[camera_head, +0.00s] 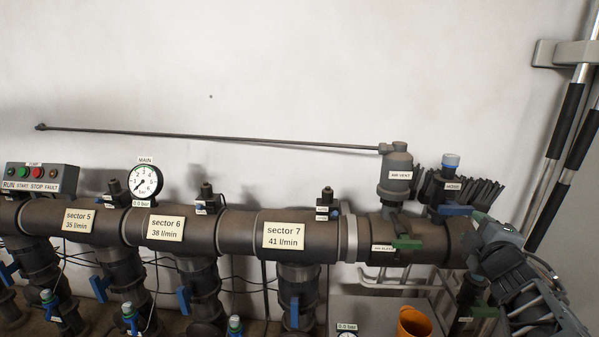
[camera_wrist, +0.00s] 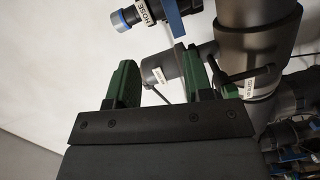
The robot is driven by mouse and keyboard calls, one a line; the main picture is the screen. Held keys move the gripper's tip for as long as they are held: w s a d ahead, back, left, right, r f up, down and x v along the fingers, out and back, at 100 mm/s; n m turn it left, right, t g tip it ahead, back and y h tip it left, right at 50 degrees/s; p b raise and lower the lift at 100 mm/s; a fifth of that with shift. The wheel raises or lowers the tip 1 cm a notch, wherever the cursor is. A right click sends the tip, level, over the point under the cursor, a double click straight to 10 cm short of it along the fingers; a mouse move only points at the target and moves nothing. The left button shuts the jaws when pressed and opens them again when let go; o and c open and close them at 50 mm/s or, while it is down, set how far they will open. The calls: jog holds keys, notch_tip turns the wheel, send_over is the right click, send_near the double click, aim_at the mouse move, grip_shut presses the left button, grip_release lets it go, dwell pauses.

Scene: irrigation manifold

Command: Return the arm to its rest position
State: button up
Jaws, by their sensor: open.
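My gripper (camera_head: 476,228) is at the right end of the manifold pipe in the head view, in front of the pipe's end. My arm comes up from the lower right corner. In the wrist view the two green fingers of my gripper (camera_wrist: 160,72) stand apart, with nothing held between them. A grey pipe stub with a small white label (camera_wrist: 159,76) shows behind the gap between the fingers. A dark lever (camera_wrist: 250,74) is just right of the right finger; I cannot tell whether they touch.
The manifold pipe (camera_head: 235,232) runs along the wall with gauges and blue-handled valves. The air vent (camera_head: 397,178), a green valve handle (camera_head: 407,243) and the hose fitting (camera_head: 450,180) are left of my gripper. An orange cup (camera_head: 413,323) stands below. Black-gripped poles (camera_head: 566,120) hang at right.

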jog(key=a+r+m+g+h+p, duration=0.1)
jog(key=a+r+m+g+p, duration=0.25)
jog(key=r+m+p, duration=0.2)
jog(key=s+a+f+m+g+y+p, duration=0.1)
jog(key=s+a+m+g+y+p, duration=0.2)
jog(key=a, duration=0.6)
jog(key=s+a+f+m+g+y+p, duration=0.2)
jog(key=s+a+g+p, duration=0.4)
jog(key=s+a+p, duration=0.3)
jog(key=shift+a+m+g+y+p, duration=0.45)
jog(key=shift+a+m, duration=0.25)
jog(key=shift+m, duration=0.25)
